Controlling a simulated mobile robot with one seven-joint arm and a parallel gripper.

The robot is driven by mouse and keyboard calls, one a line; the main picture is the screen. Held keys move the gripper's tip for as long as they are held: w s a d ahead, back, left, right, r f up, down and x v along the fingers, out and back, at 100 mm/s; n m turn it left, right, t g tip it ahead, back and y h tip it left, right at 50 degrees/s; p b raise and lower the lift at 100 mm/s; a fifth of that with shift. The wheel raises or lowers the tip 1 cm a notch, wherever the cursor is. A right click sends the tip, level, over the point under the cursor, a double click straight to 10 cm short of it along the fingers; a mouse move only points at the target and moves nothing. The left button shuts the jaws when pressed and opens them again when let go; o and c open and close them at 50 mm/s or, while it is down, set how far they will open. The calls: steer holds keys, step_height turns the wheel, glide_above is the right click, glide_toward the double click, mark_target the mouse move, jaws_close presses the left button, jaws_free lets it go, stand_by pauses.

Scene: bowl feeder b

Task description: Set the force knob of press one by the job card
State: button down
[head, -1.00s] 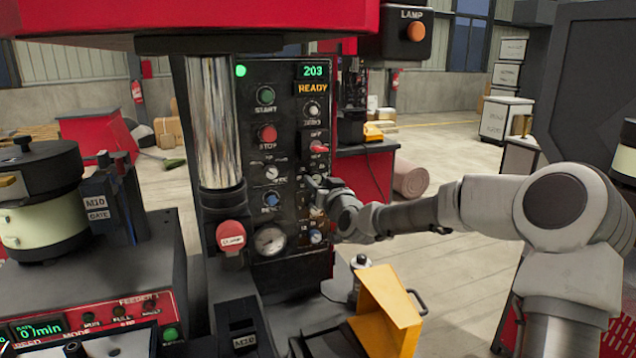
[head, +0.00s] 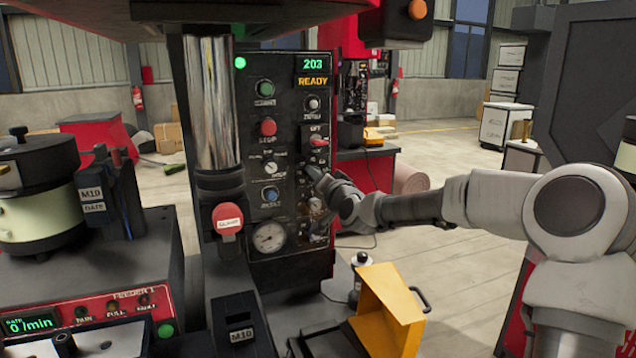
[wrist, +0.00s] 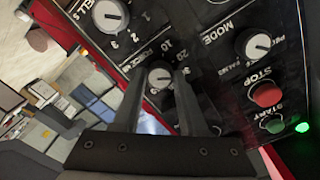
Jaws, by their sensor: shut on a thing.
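The press control panel (head: 290,150) stands upright in the middle of the head view. Its green display (head: 314,65) reads 203, with READY lit below it. My gripper (head: 312,172) is at the panel's right column. In the wrist view my gripper (wrist: 163,76) has its two fingers closed around the force knob (wrist: 160,75), a grey dial with a white pointer mark. The FORCE label and scale numbers, 10 and 20 among them, show beside the knob. The fingers partly cover the knob and scale, so its exact setting is unclear. I cannot make out a job card.
The mode knob (wrist: 255,45), red STOP button (wrist: 264,93) and another dial (wrist: 110,15) sit near my fingers. A feeder (head: 90,270) stands left.

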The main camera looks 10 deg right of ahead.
steer(key=shift+m+b, duration=0.4)
steer(key=shift+m, duration=0.7)
steer(key=shift+c, duration=2.2)
jaws_free()
steer(key=s+d+p, duration=0.3)
steer(key=s, duration=1.4)
steer(key=shift+r, duration=0.25)
steer(key=shift+s, duration=0.1)
